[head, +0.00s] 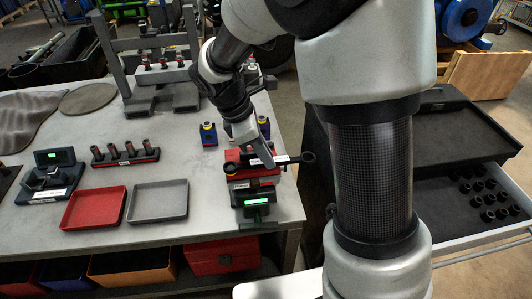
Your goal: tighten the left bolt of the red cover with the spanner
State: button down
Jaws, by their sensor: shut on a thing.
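The red cover (262,180) sits on a dark fixture (256,212) with a lit green display, near the right end of the workbench. My gripper (266,160) is over the cover and shut on the dark spanner (290,160). The spanner lies roughly level across the cover, with a ring end (308,157) sticking out to the right. Its left end reaches towards the cover's left side; whether it is seated on a bolt is not clear.
A red tray (95,222) and a grey tray (158,216) lie left of the fixture. A red rack (125,157) of dark sockets and a device with a green display (54,157) stand behind them. An open drawer (455,225) with dark sockets is at the right.

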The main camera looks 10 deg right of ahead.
jog(key=shift+f, duration=0.4)
jog(key=shift+s+a+m+g+y+p, duration=0.15)
jog(key=shift+s+a+m+g, duration=0.25)
jog(key=shift+s+m, duration=0.6)
jog(key=shift+s+a+m+g+y+p, duration=0.15)
jog(key=shift+s+m+g, duration=0.4)
jog(key=shift+m, duration=0.8)
jog(key=shift+s+a+m+g+y+p, duration=0.1)
jog(key=shift+s+a+m+g, duration=0.25)
jog(key=shift+s+m, duration=0.7)
jog(key=shift+w, duration=0.1)
